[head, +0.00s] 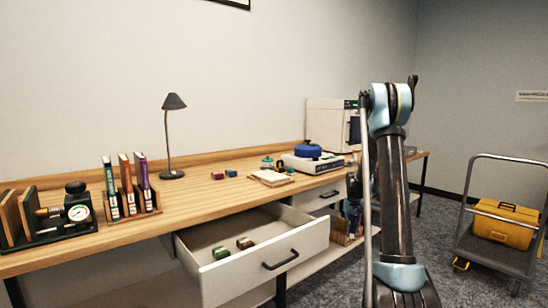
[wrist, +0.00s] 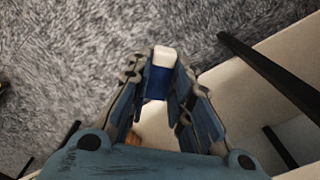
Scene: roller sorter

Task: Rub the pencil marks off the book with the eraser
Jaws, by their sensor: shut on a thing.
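In the wrist view my gripper (wrist: 158,78) is shut on a small eraser (wrist: 161,68) with a white end and a blue sleeve. The white end sticks out past the fingertips. The grip is over the grey carpet, beside the furniture and clear of the tabletop. In the head view a pale flat thing that looks like the book (head: 270,177) lies on the wooden bench, right of its middle. Pencil marks are too small to make out. My arm hides most of my gripper in the head view.
An open drawer (head: 318,238) juts from the bench front, holding two small blocks (head: 245,243). A lamp (head: 172,174), upright books (head: 128,187) and a gauge device (head: 77,213) stand on the bench (head: 200,196). A blue-topped device (head: 308,150) stands behind the book. A cart (head: 497,256) is right.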

